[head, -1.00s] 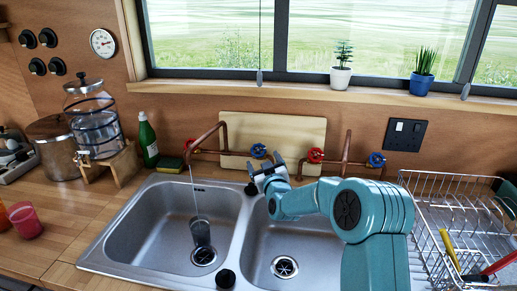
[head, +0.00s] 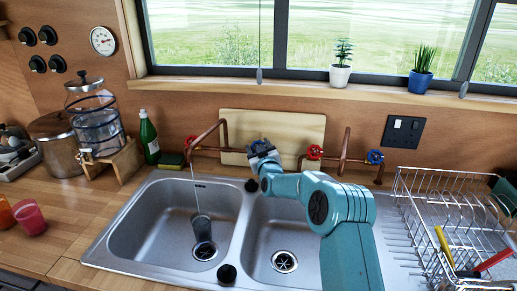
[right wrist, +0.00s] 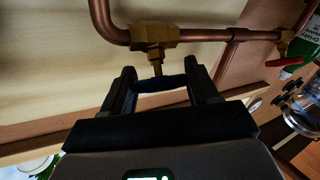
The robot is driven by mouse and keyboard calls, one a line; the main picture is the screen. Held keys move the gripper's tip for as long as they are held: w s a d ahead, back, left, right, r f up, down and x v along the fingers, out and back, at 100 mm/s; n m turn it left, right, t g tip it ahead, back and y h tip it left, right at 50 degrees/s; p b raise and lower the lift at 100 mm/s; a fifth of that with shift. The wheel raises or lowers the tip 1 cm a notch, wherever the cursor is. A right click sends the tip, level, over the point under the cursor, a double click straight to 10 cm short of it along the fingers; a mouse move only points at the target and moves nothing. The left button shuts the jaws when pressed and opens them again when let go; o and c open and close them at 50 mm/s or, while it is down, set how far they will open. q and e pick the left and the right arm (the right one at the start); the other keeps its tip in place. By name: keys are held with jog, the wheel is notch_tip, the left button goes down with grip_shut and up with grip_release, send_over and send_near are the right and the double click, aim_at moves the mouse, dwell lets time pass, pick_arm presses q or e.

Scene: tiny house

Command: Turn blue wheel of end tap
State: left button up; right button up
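My right gripper (head: 262,148) is at the blue wheel of the left tap, in front of the cutting board. In the right wrist view the dark blue wheel (right wrist: 160,83) shows edge-on on its brass stem, and the fingers of my right gripper (right wrist: 163,88) meet it on both sides. In the head view the gripper mostly hides this wheel. The left tap (head: 208,137) also has a red wheel (head: 192,141). The right tap (head: 345,150) has a red wheel (head: 315,152) and a blue wheel (head: 376,157), both untouched. My left gripper is out of view.
A thin stream runs from the left tap into a cup (head: 202,228) in the left sink basin (head: 160,215). A wire dish rack (head: 440,205) stands at the right. A green bottle (head: 149,138) and a sponge (head: 172,161) stand left of the taps.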

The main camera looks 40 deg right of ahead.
jog(key=shift+a+f+m+h+b, duration=0.1)
jog(key=shift+f+m+h+b, duration=0.3)
jog(key=shift+b, duration=0.5)
jog(key=shift+w+r+m+g+h+b, duration=0.1)
jog(key=shift+r+m+g+h+b, duration=0.05)
jog(key=shift+m+g+h+b, duration=0.35)
jog(key=shift+r+m+g+h, duration=0.15)
jog(key=shift+m+g+h, duration=0.25)
jog(key=shift+m+h, duration=0.6)
jog(key=shift+m+g+h, duration=0.3)
jog(key=shift+m+g, duration=0.1)
jog(key=shift+m, duration=0.4)
jog(key=o, duration=1)
jog(key=shift+o, duration=0.2)
jog(key=r+b+v, duration=0.1)
jog(key=b+v, duration=0.2)
jog(key=v, duration=1.3)
jog(key=shift+s+f, duration=0.25)
jog(key=shift+f, duration=0.2)
